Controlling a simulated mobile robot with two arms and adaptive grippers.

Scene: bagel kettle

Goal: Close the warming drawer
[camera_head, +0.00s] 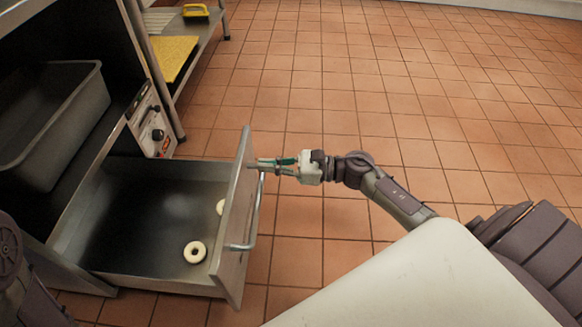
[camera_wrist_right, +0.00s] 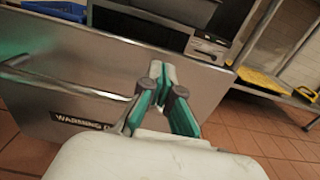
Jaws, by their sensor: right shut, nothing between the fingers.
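The warming drawer stands pulled out from the cabinet at the left of the head view, its metal front panel (camera_head: 234,235) facing right. Its bar handle (camera_head: 257,210) is on the outer face; the handle also shows at the left of the right wrist view (camera_wrist_right: 65,86). One bagel (camera_head: 194,252) lies on the drawer floor, and another (camera_head: 220,207) is partly hidden by the front panel. My right gripper (camera_head: 262,163) is shut and empty at the outer side of the panel, near its far top corner; I cannot tell whether it touches. My left gripper is not in view.
A control panel with knobs (camera_head: 153,128) is on the cabinet beyond the drawer. A grey bin (camera_head: 70,120) sits above it. A metal table (camera_head: 208,35) with a yellow board (camera_head: 172,56) stands behind. Tiled floor to the right is clear.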

